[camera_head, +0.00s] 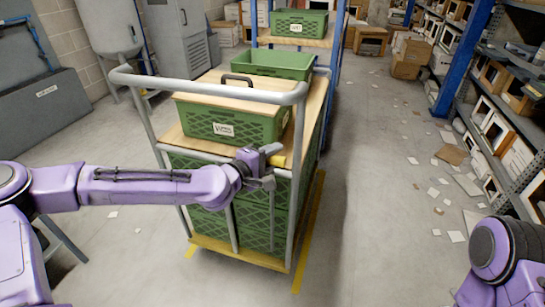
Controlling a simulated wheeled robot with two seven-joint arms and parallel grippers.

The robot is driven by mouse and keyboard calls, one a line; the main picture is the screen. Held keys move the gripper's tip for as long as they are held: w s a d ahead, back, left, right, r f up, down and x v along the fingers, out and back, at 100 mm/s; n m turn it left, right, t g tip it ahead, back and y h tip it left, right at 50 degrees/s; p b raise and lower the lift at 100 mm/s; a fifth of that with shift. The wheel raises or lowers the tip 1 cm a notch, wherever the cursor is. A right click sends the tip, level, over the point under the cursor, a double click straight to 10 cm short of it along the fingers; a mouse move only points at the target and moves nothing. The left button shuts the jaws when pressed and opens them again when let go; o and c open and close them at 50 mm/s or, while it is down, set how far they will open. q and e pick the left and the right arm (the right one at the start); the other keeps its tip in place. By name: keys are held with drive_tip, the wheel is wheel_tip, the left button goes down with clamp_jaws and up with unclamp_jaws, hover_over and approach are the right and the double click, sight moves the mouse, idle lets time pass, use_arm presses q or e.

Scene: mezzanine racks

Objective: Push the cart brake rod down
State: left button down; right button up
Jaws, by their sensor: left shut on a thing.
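The cart (300,100) stands in the middle, with a grey tube frame and wooden shelves. A short yellow piece, which looks like the brake rod (278,160), shows at the cart's near right side, below the top shelf. My left gripper (268,166) reaches in from the left and is shut at this yellow piece. The gripper hides most of the rod, so its full length and tilt cannot be told. Of my right arm (500,255) only a part shows at the lower right; its gripper is out of the picture.
Green crates (228,120) fill the cart. Yellow floor tape (308,245) runs beside it. Another blue-framed rack with a green crate (298,24) stands behind. Shelves with boxes (500,135) line the right. The aisle floor has scattered paper scraps (440,195).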

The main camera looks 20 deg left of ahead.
use_arm(q)
wheel_tip(320, 180, down, 6)
drive_tip(key=b, duration=0.4)
drive_tip(key=shift+r, duration=0.25)
drive_tip(key=c, duration=0.8)
unclamp_jaws()
drive_tip(key=p+v, duration=0.2)
drive_tip(key=v, duration=0.8)
drive_tip(key=shift+s+a+r, duration=0.1)
drive_tip(key=shift+s+r, duration=0.1)
drive_tip(key=shift+s, duration=0.05)
